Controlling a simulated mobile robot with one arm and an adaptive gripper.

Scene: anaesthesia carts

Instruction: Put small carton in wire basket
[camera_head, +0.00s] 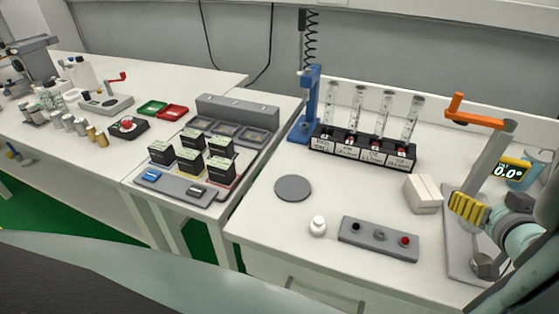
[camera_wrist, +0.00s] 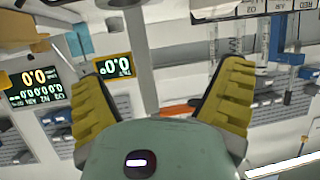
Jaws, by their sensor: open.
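A small white carton (camera_head: 423,193) stands on the white bench top in the right half of the head view. It is the only plain box I can make out there. My gripper (camera_head: 478,208) is at the right of the head view, to the right of the carton and apart from it. In the wrist view the two yellow-padded fingers of my gripper (camera_wrist: 163,85) are spread wide with nothing held between them. The carton does not show clearly in the wrist view. I cannot make out a wire basket in either view.
A grey stand with an orange lever (camera_head: 473,111) rises beside my gripper. A rack of syringes (camera_head: 362,150), a grey disc (camera_head: 293,188), a white knob-like piece (camera_head: 318,226) and a grey control box (camera_head: 378,239) share the bench. Bare bench lies between disc and carton.

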